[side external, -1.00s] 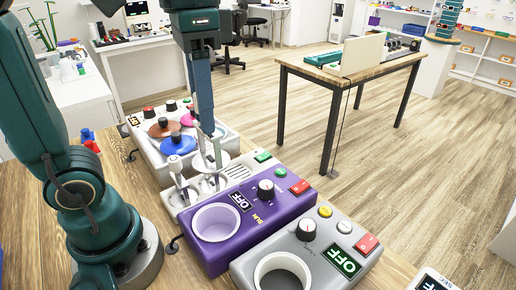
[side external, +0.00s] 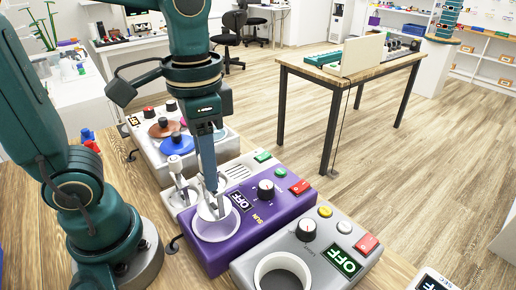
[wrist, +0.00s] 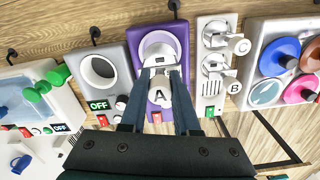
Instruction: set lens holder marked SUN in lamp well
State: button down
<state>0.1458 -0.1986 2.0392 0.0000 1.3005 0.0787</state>
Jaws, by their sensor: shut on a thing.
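A purple lamp box (side external: 240,235) has a round white well (side external: 217,234) in its top, a yellow SUN label and a display reading OFF. My gripper (side external: 214,192) is shut on a white lens holder (side external: 208,211), over the far part of the well. I cannot tell whether the holder's lower part is inside the rim. In the wrist view the held holder (wrist: 160,93) carries the letter A; no SUN mark shows on it. Its far end overlaps the near part of the well (wrist: 160,42).
A white rack (side external: 172,199) beside the purple box bears other white holders, one near a letter B (wrist: 235,88). A grey box (side external: 310,270) with an empty well stands on the other side. A tray (side external: 150,150) with coloured discs lies behind.

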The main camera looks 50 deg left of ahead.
aim_at(213, 207)
jog(key=shift+f, duration=3.95)
jog(key=shift+f, duration=0.3)
jog(key=shift+c, duration=1.2)
grip_release()
jog(key=shift+r, duration=3.05)
